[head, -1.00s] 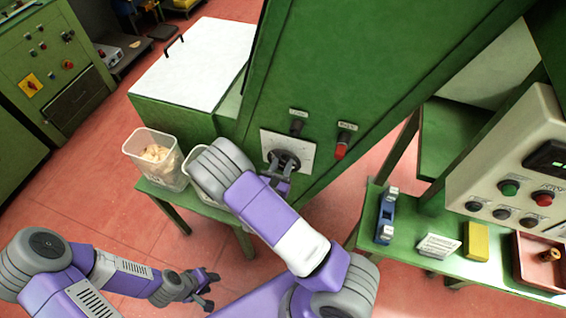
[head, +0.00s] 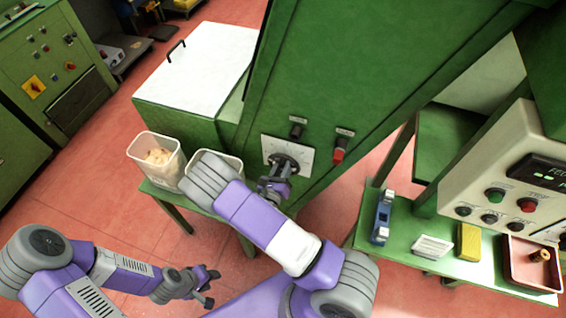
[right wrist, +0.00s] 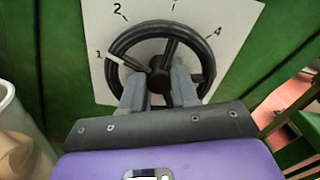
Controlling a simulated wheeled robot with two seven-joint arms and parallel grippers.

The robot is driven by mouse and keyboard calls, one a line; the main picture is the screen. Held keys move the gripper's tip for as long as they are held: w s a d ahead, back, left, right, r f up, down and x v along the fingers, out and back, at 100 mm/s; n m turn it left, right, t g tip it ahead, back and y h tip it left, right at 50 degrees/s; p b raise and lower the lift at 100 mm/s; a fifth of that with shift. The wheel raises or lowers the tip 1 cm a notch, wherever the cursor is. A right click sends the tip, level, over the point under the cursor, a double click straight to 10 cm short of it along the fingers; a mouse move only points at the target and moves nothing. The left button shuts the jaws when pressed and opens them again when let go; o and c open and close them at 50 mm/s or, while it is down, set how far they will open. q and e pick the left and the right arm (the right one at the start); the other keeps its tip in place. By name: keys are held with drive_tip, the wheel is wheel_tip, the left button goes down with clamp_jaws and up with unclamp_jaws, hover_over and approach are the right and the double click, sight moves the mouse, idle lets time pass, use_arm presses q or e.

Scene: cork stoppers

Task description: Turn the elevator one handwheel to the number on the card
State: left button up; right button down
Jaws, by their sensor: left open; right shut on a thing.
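The black handwheel (head: 284,160) sits on a white dial plate (head: 306,151) on the green machine's front. In the right wrist view the handwheel (right wrist: 120,42) shows numbers 1, 2 and 4 around it; the top is cut off. A white pointer mark (right wrist: 117,58) on its left rim is at the 1. My right gripper (right wrist: 157,80) is shut on the handwheel, its fingers on either side of the hub; it also shows in the head view (head: 274,184). My left gripper (head: 208,286) is open and empty, low over the floor. A white card (head: 432,247) stands on the right table, its print unreadable.
Two clear bins, one with stoppers (head: 158,158), stand left of my right forearm. A black knob (head: 297,129) and a red-tipped knob (head: 339,152) are near the dial. The right table holds a blue tool (head: 382,218), yellow block (head: 469,241) and red tray (head: 530,270).

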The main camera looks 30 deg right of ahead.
drive_tip(key=shift+n+p, duration=1.3)
drive_tip(key=shift+n, duration=0.9)
drive_tip(key=c, duration=1.1)
unclamp_jaws()
drive_tip(key=shift+c, duration=0.2)
drive_tip(key=v, duration=0.7)
drive_tip(key=shift+s+a, duration=0.2)
drive_tip(key=shift+s, duration=0.1)
